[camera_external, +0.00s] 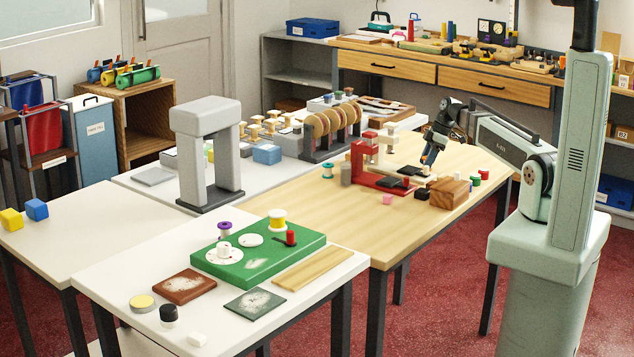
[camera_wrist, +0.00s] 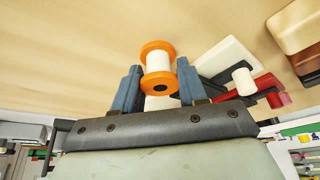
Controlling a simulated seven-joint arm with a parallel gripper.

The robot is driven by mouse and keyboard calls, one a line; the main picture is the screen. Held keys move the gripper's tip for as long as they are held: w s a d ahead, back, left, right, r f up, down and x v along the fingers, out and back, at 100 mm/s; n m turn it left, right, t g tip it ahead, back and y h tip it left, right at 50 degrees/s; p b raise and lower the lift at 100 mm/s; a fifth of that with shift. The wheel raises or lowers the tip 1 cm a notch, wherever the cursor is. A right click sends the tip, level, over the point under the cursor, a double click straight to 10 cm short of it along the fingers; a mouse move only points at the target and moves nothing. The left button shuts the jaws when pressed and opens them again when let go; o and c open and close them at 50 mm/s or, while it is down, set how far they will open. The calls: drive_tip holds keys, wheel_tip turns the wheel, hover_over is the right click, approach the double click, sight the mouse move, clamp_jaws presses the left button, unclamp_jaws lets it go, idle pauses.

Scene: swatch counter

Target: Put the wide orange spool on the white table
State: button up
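The orange spool (camera_wrist: 157,67), with orange flanges and a white middle, sits between the blue fingertips of my gripper (camera_wrist: 159,75) in the wrist view. The fingers look pressed against both its sides. In the outside view my gripper (camera_external: 430,157) points down over the far part of the wooden table, just right of the red machine; the spool is mostly hidden there. I cannot tell whether it touches the wood. The white table (camera_external: 110,262) stands at the front left, holding several things.
The red machine (camera_external: 366,181) also shows at right in the wrist view (camera_wrist: 222,88). A brown block (camera_external: 449,193) and small spools stand nearby.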

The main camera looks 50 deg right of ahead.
drive_tip(key=o, duration=0.5)
drive_tip(key=shift+c, duration=0.2)
drive_tip(key=shift+r, duration=0.15)
drive_tip(key=v, duration=1.1)
drive_tip(key=shift+o, duration=0.5)
drive_tip(key=shift+s+d+r, duration=0.1)
drive_tip(key=shift+s+r, duration=0.05)
drive_tip(key=shift+r, duration=0.3)
